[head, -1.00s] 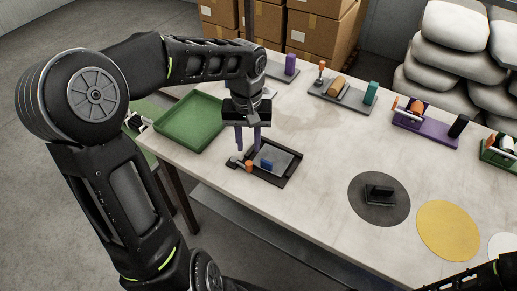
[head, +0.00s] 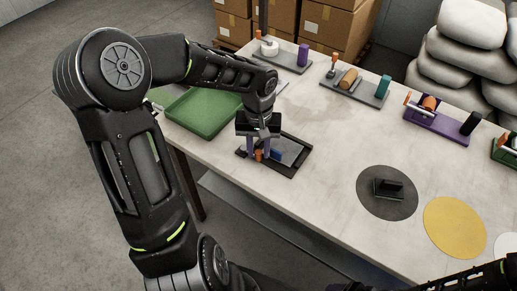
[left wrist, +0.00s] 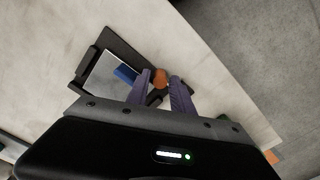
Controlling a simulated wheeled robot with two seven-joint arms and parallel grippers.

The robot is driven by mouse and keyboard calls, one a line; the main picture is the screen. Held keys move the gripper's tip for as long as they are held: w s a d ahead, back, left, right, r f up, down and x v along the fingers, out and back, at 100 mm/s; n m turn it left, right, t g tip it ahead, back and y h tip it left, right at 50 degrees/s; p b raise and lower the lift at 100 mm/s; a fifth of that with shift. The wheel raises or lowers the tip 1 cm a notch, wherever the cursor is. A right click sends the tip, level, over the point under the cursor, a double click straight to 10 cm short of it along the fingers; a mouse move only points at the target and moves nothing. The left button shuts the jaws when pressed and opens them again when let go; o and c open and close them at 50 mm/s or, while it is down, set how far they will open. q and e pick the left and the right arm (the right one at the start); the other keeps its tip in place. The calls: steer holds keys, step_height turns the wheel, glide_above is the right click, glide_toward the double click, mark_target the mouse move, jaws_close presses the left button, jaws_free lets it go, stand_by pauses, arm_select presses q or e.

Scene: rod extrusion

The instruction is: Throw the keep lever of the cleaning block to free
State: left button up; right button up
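The cleaning block is a dark tray (head: 297,168) with a grey plate (head: 292,148) and a blue block, near the table's left front edge. It also shows in the left wrist view (left wrist: 127,45). Its orange lever knob (head: 259,156) stands at the tray's near left side. My left gripper (head: 264,150) points down over it. In the left wrist view its purple fingers (left wrist: 161,80) stand on either side of the orange knob (left wrist: 160,77), apart from each other; contact is unclear. The lever's foot is hidden. Only dark parts of my right arm show at bottom right.
A green tray (head: 203,112) lies left of the gripper. Fixtures with coloured posts stand along the back edge, including a purple base (head: 437,127). A dark disc (head: 386,207) with a black part and a yellow disc (head: 455,227) lie at right. The table's middle is clear.

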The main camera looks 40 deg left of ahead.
arm_select(q)
steer(key=shift+f, duration=0.2)
steer(key=shift+c, duration=0.3)
jaws_close()
